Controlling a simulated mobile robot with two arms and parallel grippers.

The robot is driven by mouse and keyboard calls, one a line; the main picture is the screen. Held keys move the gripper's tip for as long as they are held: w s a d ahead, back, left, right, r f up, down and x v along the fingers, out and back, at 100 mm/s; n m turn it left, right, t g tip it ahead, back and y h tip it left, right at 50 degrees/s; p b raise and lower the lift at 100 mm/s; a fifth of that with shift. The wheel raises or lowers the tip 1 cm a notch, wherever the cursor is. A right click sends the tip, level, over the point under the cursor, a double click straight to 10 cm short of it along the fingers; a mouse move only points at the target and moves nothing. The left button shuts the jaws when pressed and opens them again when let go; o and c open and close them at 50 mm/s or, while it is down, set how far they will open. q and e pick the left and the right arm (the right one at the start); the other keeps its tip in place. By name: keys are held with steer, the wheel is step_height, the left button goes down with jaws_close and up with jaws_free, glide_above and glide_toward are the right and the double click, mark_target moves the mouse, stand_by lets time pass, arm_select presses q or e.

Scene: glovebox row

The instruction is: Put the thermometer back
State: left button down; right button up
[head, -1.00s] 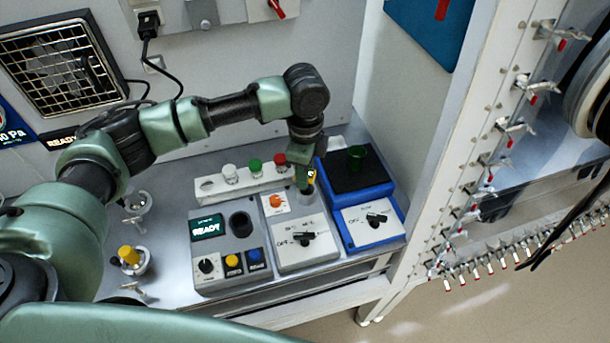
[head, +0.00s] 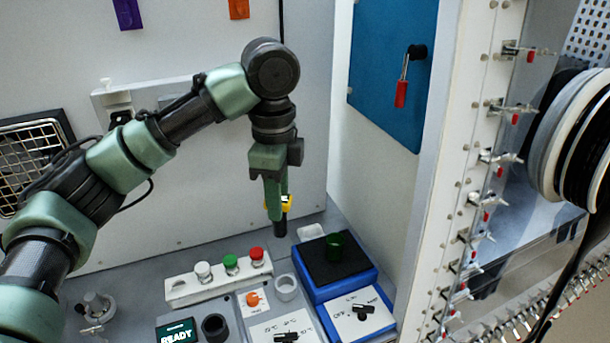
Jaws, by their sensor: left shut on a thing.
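My left gripper (head: 276,212) points down, shut on a small yellow and black thing, seemingly the thermometer (head: 288,203). Its dark end (head: 282,229) points down, apart from the bench. The fingers hide part of it. Below it, a pale round open cup (head: 286,287) stands on the grey unit with the orange knob (head: 253,299). To its left is a grey unit with a green READY display (head: 176,333) and a dark round well (head: 215,327), cut by the lower edge. My right gripper is out of view.
A blue unit (head: 318,291) with a black top carries a green glass (head: 334,245). The back wall stands close behind my arm. A side wall with a blue panel (head: 390,70) bounds the right.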

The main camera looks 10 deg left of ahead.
arm_select(q)
steer(key=s+a+f+n+b, duration=0.3)
steer(key=s+a+f+n, duration=0.1)
steer(key=s+f+n, duration=1.2)
step_height(320, 180, up, 6)
steer(key=w+n+p, duration=0.2)
steer(key=p, duration=0.5)
step_height(320, 180, down, 7)
steer(key=b, duration=0.7)
steer(key=shift+a, duration=0.1)
